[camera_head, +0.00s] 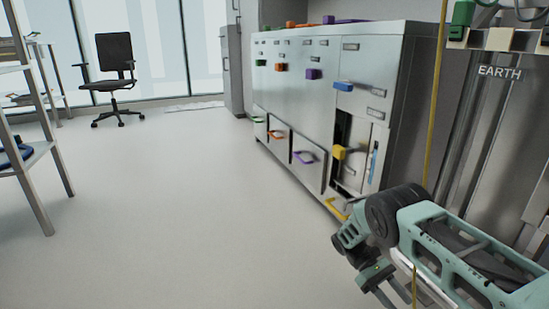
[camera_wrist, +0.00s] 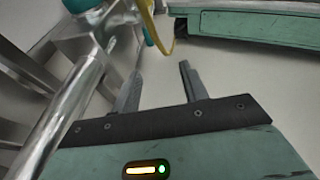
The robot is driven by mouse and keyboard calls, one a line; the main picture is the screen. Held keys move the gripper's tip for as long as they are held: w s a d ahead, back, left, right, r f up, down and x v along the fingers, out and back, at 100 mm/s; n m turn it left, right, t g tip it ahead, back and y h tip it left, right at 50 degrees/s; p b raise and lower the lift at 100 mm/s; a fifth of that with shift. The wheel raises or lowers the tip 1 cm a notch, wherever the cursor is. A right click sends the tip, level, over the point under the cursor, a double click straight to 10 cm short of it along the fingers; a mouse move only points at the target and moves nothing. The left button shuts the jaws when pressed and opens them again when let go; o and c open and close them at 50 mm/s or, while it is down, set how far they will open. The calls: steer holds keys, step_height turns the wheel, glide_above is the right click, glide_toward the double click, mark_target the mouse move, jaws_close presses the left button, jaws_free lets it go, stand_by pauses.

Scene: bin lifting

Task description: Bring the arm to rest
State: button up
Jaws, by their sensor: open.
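My arm, teal and black, reaches in from the lower right in the head view, and its far end is low beside the cabinet. My gripper (camera_wrist: 158,88) shows in the wrist view with its two grey fingers apart and nothing between them. Past the fingertips is pale floor and a hanging yellow strap or cable (camera_wrist: 155,30). The fingertips cannot be made out clearly in the head view.
A grey metal cabinet (camera_head: 340,75) with coloured handles stands right of centre, one compartment open. A metal panel marked EARTH (camera_head: 500,110) is at the right. A shelf rack (camera_head: 30,150) and an office chair (camera_head: 115,70) are left. The floor (camera_head: 160,200) between is clear.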

steer(key=s+a+r+t+y+p, duration=0.25)
steer(key=a+r, duration=0.35)
steer(key=r, duration=0.4)
steer(key=s+a+r+t+y+p, duration=0.1)
steer(key=s+a+r+t+p, duration=0.15)
steer(key=a+r, duration=0.55)
steer(key=s+a+r+t+y+p, duration=0.1)
steer(key=a+r+t+y+p, duration=0.2)
steer(key=r, duration=0.8)
steer(key=s+a+r+n+t+y+p, duration=0.1)
steer(key=s+a+r+t+p, duration=0.15)
steer(key=s+r, duration=0.6)
steer(key=s+a+r+t+p, duration=0.15)
steer(key=s+r+p, duration=0.25)
steer(key=s+r, duration=0.45)
step_height(320, 180, up, 36)
steer(key=s+t+p, duration=0.1)
steer(key=p, duration=3.6)
steer(key=shift+s+d+r, duration=0.25)
steer(key=shift+s+d, duration=0.1)
steer(key=shift+d, duration=0.1)
steer(key=shift+c, duration=0.8)
steer(key=shift+d, duration=0.1)
